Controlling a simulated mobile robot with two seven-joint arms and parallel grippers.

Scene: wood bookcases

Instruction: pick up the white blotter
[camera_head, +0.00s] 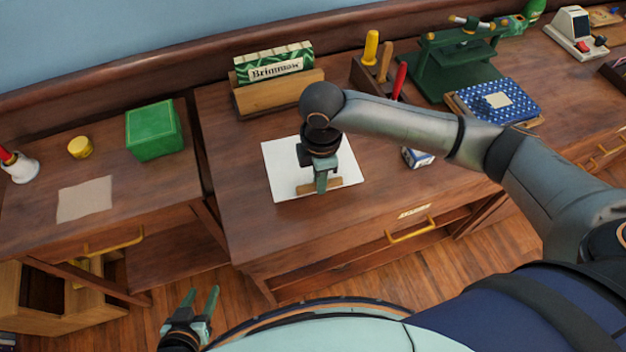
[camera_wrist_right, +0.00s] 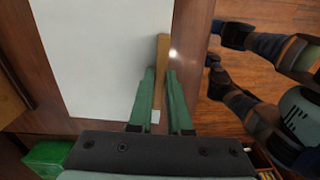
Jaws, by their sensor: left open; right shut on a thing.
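The white blotter (camera_head: 282,168) is a flat white sheet with a wooden strip (camera_head: 335,184) along its near edge, over the middle desk. It also shows in the right wrist view (camera_wrist_right: 100,60). My right gripper (camera_head: 321,188) points down at the near edge, its fingers closed on the wooden strip (camera_wrist_right: 161,60). The sheet looks flat on the desk; I cannot tell any gap under it. My arm hides part of its far side. My left gripper (camera_head: 202,293) is open and empty, low in front of the desk.
A green-and-white box in a wooden holder (camera_head: 277,90) stands behind the blotter. A small blue-and-white box (camera_head: 417,158) lies to its right. A green box (camera_head: 154,130) and a beige sheet (camera_head: 85,199) are on the left desk. A yellow drawer handle (camera_head: 411,231) sticks out in front.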

